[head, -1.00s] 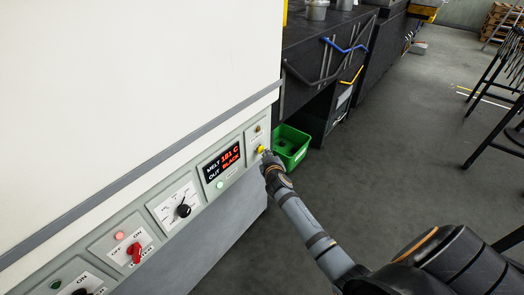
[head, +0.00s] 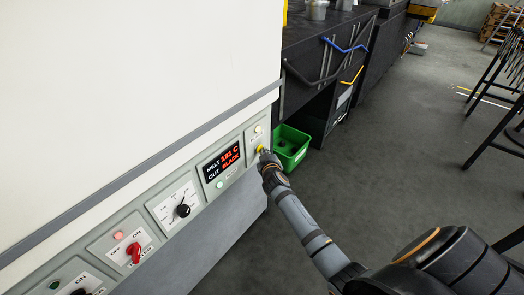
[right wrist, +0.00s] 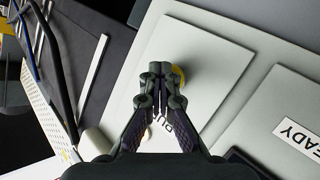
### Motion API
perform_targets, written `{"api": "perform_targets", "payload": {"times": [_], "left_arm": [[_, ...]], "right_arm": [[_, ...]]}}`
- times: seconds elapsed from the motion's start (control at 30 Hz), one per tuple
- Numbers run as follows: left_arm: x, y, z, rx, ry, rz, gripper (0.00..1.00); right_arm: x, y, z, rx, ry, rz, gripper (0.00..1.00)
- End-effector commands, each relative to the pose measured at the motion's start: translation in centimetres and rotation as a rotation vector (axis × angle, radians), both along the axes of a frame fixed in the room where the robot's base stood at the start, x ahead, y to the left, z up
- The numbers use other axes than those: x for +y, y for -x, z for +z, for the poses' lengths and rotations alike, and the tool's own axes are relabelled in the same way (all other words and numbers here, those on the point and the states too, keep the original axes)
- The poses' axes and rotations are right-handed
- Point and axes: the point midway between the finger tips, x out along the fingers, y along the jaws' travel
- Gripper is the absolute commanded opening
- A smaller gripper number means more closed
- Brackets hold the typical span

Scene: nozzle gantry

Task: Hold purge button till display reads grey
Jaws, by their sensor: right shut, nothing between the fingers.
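The yellow purge button (head: 261,149) is at the right end of the grey control panel, mostly hidden by my right gripper (head: 265,155). The gripper is shut and empty, with its tips against the button, as far as the head view shows. In the right wrist view, the closed fingertips (right wrist: 160,72) cover most of the button, and a yellow edge (right wrist: 178,74) shows behind them. The display (head: 223,165) reads MELT 181 C and OUT BLACK in red. A small lamp (head: 258,128) above the button glows pale. My left gripper is out of view.
A green lamp (head: 220,185), a black dial (head: 183,211) and a red switch (head: 134,252) lie left along the panel. A green bin (head: 291,150) stands on the floor just beyond the gripper.

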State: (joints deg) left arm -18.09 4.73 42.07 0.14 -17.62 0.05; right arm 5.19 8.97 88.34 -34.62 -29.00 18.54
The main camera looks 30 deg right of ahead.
Motion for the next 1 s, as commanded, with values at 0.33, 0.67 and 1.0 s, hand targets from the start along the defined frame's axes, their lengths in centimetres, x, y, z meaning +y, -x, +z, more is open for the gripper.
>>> {"api": "perform_targets", "payload": {"times": [0.33, 0.67, 1.0], "left_arm": [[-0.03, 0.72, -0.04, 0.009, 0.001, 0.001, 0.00], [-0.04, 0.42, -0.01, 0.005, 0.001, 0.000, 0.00], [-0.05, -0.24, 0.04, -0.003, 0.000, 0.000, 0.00]], "right_arm": [[0.02, -0.04, 0.13, -0.003, 0.000, 0.001, 0.00], [0.03, -0.06, 0.16, -0.004, 0.000, 0.001, 0.00], [0.04, -0.06, 0.17, -0.004, 0.000, 0.001, 0.00]]}}
